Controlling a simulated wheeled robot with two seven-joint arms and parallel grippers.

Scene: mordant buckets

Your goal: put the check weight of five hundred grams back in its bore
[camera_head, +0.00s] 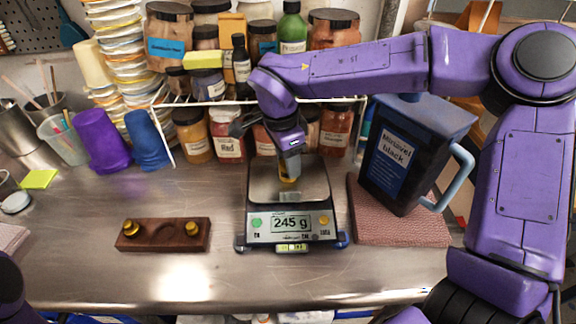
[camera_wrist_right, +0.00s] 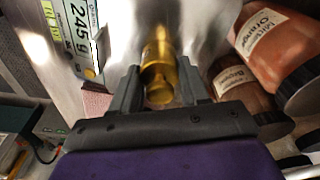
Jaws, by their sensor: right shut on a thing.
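The brass check weight (camera_wrist_right: 160,72) stands between the fingers of my right gripper (camera_wrist_right: 158,88), which is shut on it. In the head view the right gripper (camera_head: 290,168) points down over the pan of the scale (camera_head: 262,190), with a bit of the brass weight (camera_head: 288,183) showing below the fingers. The display reads 245 g. The wooden block (camera_head: 165,247) lies left of the scale. Its wide middle bore (camera_head: 164,234) is empty, and a smaller brass weight sits at each side of it. My left gripper is out of view.
A dark pitcher labelled Mordant black (camera_head: 405,150) stands on a pink cloth (camera_head: 425,232) right of the scale. A wire shelf with several jars (camera_head: 195,135) is behind. Purple (camera_head: 103,140) and blue cups stand at the left. Bench between block and front edge is clear.

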